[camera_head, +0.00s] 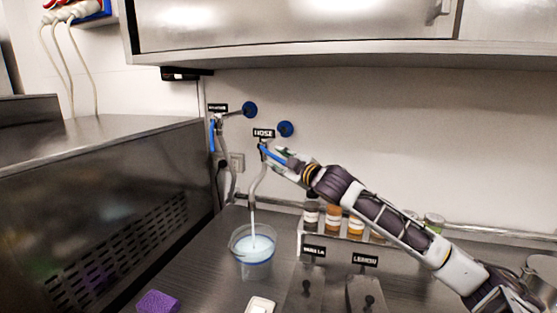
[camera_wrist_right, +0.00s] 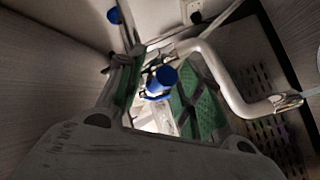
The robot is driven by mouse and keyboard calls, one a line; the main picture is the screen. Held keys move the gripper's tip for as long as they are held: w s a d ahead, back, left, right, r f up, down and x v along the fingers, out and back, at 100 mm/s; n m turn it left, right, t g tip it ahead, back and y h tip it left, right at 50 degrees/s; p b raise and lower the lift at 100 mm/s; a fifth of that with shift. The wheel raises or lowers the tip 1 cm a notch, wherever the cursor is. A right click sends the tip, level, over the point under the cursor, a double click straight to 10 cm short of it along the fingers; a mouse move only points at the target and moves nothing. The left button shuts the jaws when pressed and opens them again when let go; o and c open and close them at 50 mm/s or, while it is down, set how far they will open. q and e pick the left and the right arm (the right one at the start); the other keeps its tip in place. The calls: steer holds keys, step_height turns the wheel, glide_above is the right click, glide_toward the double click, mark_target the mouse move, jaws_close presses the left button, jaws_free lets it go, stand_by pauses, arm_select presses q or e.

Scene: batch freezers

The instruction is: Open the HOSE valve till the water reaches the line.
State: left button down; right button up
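The HOSE valve sits on the back wall under its black HOSE label (camera_head: 264,133), with its blue handle (camera_head: 272,154) at the fingers of my right gripper (camera_head: 283,162). In the right wrist view the fingers of my right gripper (camera_wrist_right: 162,92) stand apart, with green pads, and a blue valve part (camera_wrist_right: 162,79) shows between them. I cannot tell whether a finger touches it. A pale hose hangs from the valve, and a stream of water (camera_head: 253,228) runs into a clear container (camera_head: 235,262). The pale blue water (camera_head: 264,246) appears close to the blue line (camera_head: 258,263). My left gripper is out of view.
A second labelled valve (camera_head: 215,118) is left of HOSE. Blue round wall fittings (camera_head: 285,129) are nearby. A rack of bottles (camera_head: 333,218) with VANILLA and LEMON labels stands under my right arm. A purple sponge (camera_head: 157,302) and a white object (camera_head: 261,305) lie in front.

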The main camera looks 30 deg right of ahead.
steer(key=shift+w, duration=0.3)
steer(key=shift+c, duration=0.8)
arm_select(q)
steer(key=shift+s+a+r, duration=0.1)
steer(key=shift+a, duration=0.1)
arm_select(e)
jaws_close()
